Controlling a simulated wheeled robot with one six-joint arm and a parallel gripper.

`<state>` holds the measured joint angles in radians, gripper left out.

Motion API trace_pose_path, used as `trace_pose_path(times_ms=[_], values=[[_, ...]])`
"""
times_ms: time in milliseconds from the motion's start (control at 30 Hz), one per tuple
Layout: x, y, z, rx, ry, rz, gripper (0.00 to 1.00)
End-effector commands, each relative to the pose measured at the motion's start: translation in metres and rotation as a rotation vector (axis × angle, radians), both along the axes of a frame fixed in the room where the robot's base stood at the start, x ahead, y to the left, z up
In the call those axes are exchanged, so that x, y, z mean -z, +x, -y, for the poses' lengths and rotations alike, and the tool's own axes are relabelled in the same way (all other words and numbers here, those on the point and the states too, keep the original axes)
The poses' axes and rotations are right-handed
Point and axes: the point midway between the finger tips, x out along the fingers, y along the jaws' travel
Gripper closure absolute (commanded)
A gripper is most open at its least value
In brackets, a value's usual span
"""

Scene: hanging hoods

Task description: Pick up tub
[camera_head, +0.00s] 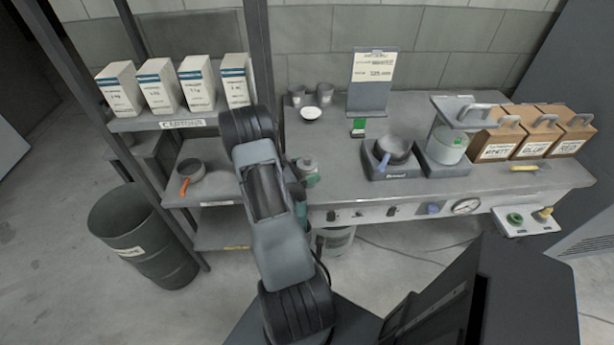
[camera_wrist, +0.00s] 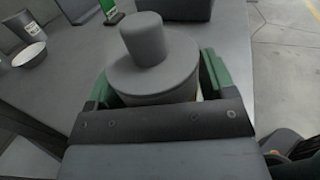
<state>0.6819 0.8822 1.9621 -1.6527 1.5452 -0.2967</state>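The tub (camera_head: 308,172) stands upright at the front left of the grey counter in the head view, partly hidden by my arm. The wrist view shows its grey round lid with a thick knob (camera_wrist: 152,62) from above. My gripper (camera_wrist: 155,88) has one green finger on each side of the tub, very close to it. The lid and the dark gripper body hide where the fingers meet its side, so contact is unclear. In the head view my gripper is mostly hidden behind my own arm.
A white bowl (camera_head: 311,113) and grey cups (camera_head: 325,93) are behind the tub. A sign stand (camera_head: 370,82), a pan on a scale (camera_head: 391,150) and labelled boxes (camera_head: 533,132) are farther right. A shelf with cartons (camera_head: 160,86) is left. The counter edge is close.

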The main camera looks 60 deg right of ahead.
Motion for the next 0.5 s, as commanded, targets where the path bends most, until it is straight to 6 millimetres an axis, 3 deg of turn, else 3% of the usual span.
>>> trace_pose_path(times_ms=[200,500], values=[[-0.0001,0.0000,-0.0001,0.000,0.000,0.000,0.44],[-0.0023,0.0002,0.0001,0.000,-0.001,0.000,0.45]])
